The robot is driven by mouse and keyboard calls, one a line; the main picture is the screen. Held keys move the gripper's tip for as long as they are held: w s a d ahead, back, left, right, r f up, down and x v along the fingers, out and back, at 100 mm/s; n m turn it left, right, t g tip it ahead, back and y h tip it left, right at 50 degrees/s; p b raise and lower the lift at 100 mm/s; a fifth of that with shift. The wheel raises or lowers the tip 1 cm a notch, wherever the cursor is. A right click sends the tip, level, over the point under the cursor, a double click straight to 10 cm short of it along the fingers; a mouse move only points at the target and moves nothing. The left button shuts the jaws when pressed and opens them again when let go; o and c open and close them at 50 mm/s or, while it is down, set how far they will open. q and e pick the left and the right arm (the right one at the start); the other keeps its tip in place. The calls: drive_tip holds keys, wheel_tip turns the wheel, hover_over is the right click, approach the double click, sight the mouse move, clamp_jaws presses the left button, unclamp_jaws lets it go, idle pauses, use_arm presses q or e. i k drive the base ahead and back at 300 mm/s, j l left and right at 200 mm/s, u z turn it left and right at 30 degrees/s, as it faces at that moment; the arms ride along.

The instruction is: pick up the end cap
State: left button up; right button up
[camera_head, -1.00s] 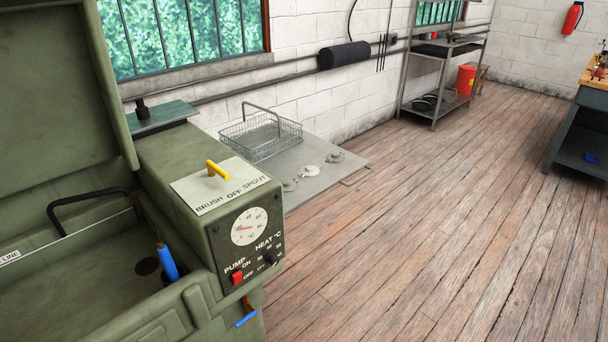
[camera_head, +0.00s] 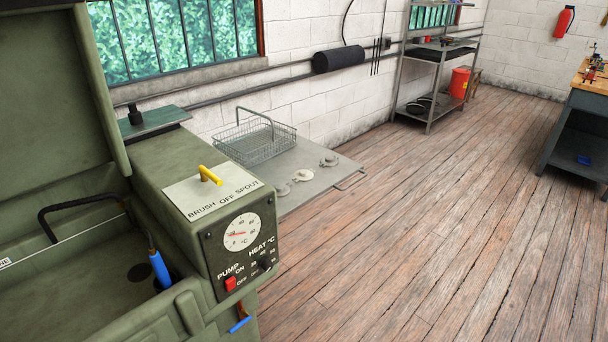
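Several small pale parts lie on a grey metal shelf (camera_head: 325,187) beyond the green washer. One is a light, whitish piece (camera_head: 303,176) in the middle. A greyer piece (camera_head: 329,162) lies to its right, and another grey piece (camera_head: 283,190) lies to its left, near the washer. They are too small for me to tell which one is the end cap. Neither of my grippers shows in the head view.
A green parts washer (camera_head: 150,215) with raised lid fills the left. A wire basket (camera_head: 256,143) stands on the grey shelf. A metal rack (camera_head: 432,75), red bucket (camera_head: 460,82) and workbench (camera_head: 588,105) stand farther off. The wooden floor (camera_head: 430,220) is clear.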

sight(303, 176)
drive_tip(key=i+l, duration=0.15)
drive_tip(key=l, duration=0.2)
drive_tip(key=i+l+u, duration=0.1)
drive_tip(key=i+l, duration=0.25)
drive_tip(key=l, duration=0.3)
drive_tip(key=i+l+u, duration=0.1)
drive_tip(key=l, duration=0.25)
drive_tip(key=i+l+u, duration=0.1)
drive_tip(key=l, duration=0.25)
drive_tip(key=i, duration=0.1)
